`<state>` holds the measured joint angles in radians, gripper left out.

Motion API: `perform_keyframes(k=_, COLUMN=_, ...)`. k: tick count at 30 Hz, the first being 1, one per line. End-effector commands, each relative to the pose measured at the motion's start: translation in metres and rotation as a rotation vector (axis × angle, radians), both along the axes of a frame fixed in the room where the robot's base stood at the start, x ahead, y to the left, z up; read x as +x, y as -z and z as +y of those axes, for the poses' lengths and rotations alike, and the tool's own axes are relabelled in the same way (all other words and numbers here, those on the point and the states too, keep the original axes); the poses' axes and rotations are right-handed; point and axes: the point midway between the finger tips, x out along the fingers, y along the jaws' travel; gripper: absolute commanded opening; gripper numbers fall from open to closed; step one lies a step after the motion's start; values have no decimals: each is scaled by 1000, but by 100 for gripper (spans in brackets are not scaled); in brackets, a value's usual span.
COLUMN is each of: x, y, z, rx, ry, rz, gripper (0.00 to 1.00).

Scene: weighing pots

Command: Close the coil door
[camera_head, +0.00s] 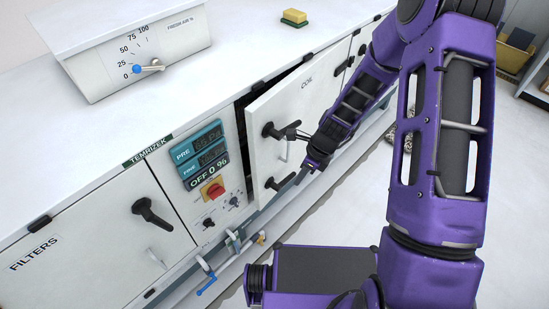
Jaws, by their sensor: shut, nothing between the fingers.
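The coil door (312,98) is a white panel labelled "COIL" on the front of the long white cabinet. It stands ajar, with a dark gap along its left and top edges; its right side is nearest the cabinet. It has black latches at its left side, an upper one (269,131) and a lower one (273,183), with a pale pull handle between them. My gripper (299,178) is shut and empty in front of the door's lower part, close to the lower latch. I cannot tell whether it touches the door. My forearm hides the door's right part.
The control panel (236,189) with displays and a red-yellow switch is left of the door. The filters door (88,250) is further left, shut. Pipes with a blue-handled valve (206,286) run low along the front. A sponge (294,17) lies on top. Floor at right is partly free.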

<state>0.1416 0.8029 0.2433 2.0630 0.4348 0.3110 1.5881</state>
Motion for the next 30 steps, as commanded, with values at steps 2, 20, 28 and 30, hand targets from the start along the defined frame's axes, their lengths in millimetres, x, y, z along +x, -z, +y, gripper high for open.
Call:
perform_keyframes(k=2, x=-8, y=19, z=-5, rx=49, ry=26, rz=1, gripper=0)
perform_keyframes(k=20, x=38, y=-11, z=-10, rx=418, ry=236, rz=-335, gripper=0)
perform_keyframes(k=28, x=50, y=-12, z=-5, rx=437, ry=249, rz=-372, gripper=0)
perform_keyframes(k=30, x=53, y=-4, z=2, rx=438, ry=247, rz=-371, gripper=0)
